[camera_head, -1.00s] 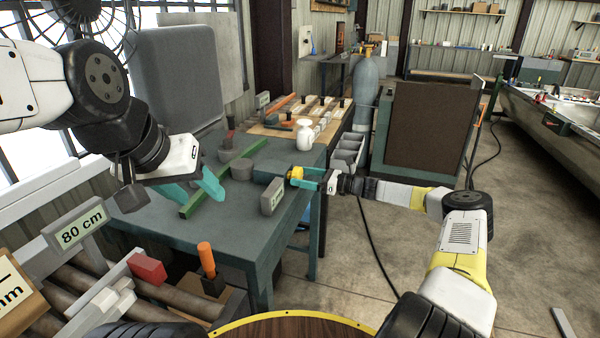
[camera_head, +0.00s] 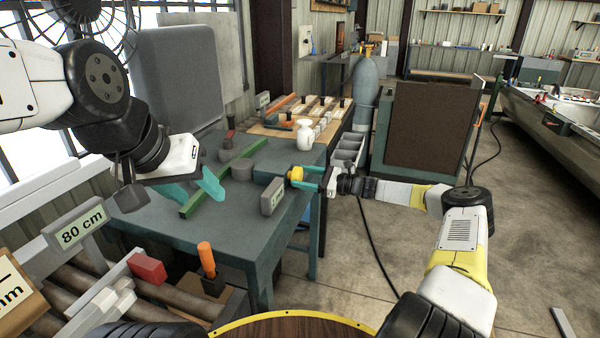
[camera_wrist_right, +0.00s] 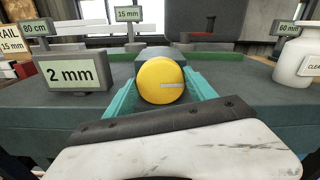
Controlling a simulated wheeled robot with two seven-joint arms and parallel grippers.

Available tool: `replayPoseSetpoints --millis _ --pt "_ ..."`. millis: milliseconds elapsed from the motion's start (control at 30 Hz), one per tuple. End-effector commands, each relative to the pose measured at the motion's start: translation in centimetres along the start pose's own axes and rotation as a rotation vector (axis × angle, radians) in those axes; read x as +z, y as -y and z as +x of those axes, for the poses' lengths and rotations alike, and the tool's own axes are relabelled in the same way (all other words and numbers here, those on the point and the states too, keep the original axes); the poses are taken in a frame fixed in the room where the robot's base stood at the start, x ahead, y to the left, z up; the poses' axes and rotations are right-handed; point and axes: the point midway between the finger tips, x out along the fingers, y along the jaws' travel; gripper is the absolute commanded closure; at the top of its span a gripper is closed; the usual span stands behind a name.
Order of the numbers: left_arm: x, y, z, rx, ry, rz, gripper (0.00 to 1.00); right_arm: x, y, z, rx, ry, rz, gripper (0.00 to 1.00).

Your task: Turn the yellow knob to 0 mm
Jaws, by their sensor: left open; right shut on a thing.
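The yellow knob (camera_wrist_right: 160,80) is round with a pale mark running from its middle to the right, nearly level, in the right wrist view. It also shows at the table's right edge in the head view (camera_head: 296,174). My right gripper (camera_head: 310,178) is shut on the knob, with a teal finger on each side. A grey display (camera_wrist_right: 75,73) left of the knob reads 2 mm; it also stands on the table in the head view (camera_head: 272,197). My left gripper (camera_head: 195,188) is open and empty above the table's left part.
The dark green table (camera_head: 225,225) bears a green bar (camera_head: 222,180) and grey cylinders. A white jar (camera_head: 304,135) stands behind the knob. An 80 cm sign (camera_head: 80,228) and a red block (camera_head: 147,268) are at lower left.

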Motion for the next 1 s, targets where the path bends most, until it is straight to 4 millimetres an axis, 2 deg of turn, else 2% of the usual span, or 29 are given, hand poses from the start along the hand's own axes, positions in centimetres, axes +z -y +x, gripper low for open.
replayPoseSetpoints --millis 433,1000 --pt "0.0 0.0 0.0 0.0 0.0 0.0 0.48 -0.07 -0.06 -0.01 -0.001 -0.002 -0.259 0.76" --pt "0.0 0.0 0.0 0.0 0.0 0.0 0.48 -0.09 -0.09 -0.02 -0.001 -0.002 -0.311 0.76"
